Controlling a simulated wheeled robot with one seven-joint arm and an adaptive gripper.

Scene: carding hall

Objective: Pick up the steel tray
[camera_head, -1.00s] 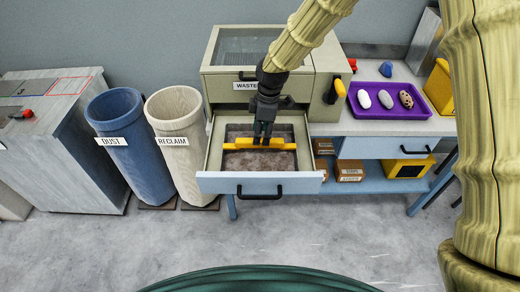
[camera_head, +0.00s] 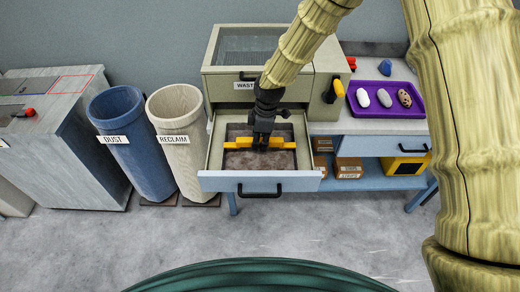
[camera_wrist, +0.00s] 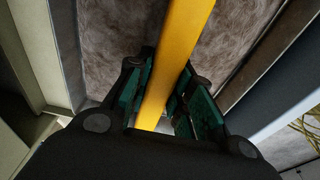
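The steel tray (camera_head: 232,133) sits inside the pulled-out drawer (camera_head: 215,150), filled with brown fibre fluff. A yellow bar handle (camera_head: 281,144) spans the tray from side to side. My gripper (camera_head: 262,145) is over the middle of the bar, pointing down. In the wrist view, its green-padded fingers (camera_wrist: 165,95) stand on either side of the yellow bar (camera_wrist: 178,45), with narrow gaps seeming to show beside it. The fingers look open around the bar. Their tips and the tray's underside are hidden.
The drawer front (camera_head: 230,182) has a black handle. Left stand the DUST bin (camera_head: 130,155) and the RECLAIM bin (camera_head: 188,160). Right, a purple tray (camera_head: 408,108) holds stone-like pieces on the bench. A cabinet (camera_head: 228,85) rises behind the drawer. Floor in front is clear.

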